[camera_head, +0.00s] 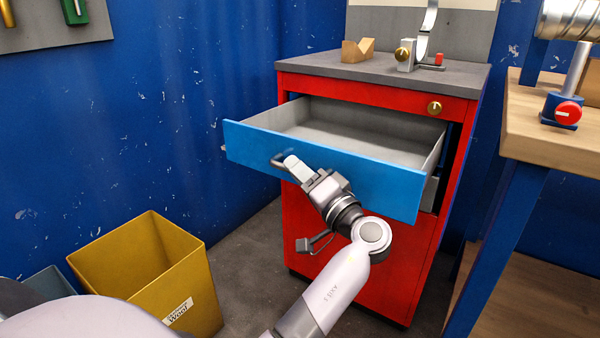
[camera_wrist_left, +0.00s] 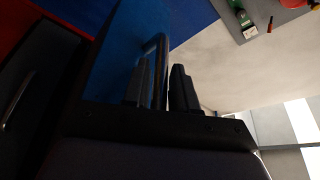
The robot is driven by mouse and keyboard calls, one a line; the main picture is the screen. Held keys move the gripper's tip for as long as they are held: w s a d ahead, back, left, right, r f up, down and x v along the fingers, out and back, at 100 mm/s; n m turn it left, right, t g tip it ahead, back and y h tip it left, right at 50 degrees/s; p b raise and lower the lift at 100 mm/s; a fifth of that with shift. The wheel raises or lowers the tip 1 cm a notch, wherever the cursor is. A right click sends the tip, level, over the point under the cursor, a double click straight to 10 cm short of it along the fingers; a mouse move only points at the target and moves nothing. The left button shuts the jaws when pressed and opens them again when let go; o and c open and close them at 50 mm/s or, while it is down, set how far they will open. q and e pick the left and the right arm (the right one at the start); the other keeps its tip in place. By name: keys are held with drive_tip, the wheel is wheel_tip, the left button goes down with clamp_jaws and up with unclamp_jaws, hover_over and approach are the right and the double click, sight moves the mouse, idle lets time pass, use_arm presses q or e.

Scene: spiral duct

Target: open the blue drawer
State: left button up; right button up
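The blue drawer (camera_head: 330,168) is pulled well out of the red cabinet (camera_head: 345,245), and its grey inside is empty where I can see it. Its metal bar handle (camera_head: 279,160) is near the left-middle of the front. My left gripper (camera_head: 290,163) is at this handle. In the left wrist view the handle (camera_wrist_left: 161,65) runs between the two dark fingers of my left gripper (camera_wrist_left: 162,85), which are close around it and look shut on it. The wrist blocks part of the drawer front. My right gripper is out of view.
A yellow bin (camera_head: 150,270) stands on the floor at the left. A wooden workbench (camera_head: 550,125) with blue legs is at the right. A wooden block (camera_head: 357,52) and a metal fixture (camera_head: 420,55) stand on the cabinet top. Bare floor shows between bin and cabinet.

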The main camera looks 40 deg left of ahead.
use_arm(q)
drive_tip(key=shift+d, duration=0.1)
drive_tip(key=v, duration=0.7)
drive_tip(key=shift+p, duration=0.35)
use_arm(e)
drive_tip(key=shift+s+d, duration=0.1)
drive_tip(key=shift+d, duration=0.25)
use_arm(q)
drive_tip(key=shift+d, duration=0.1)
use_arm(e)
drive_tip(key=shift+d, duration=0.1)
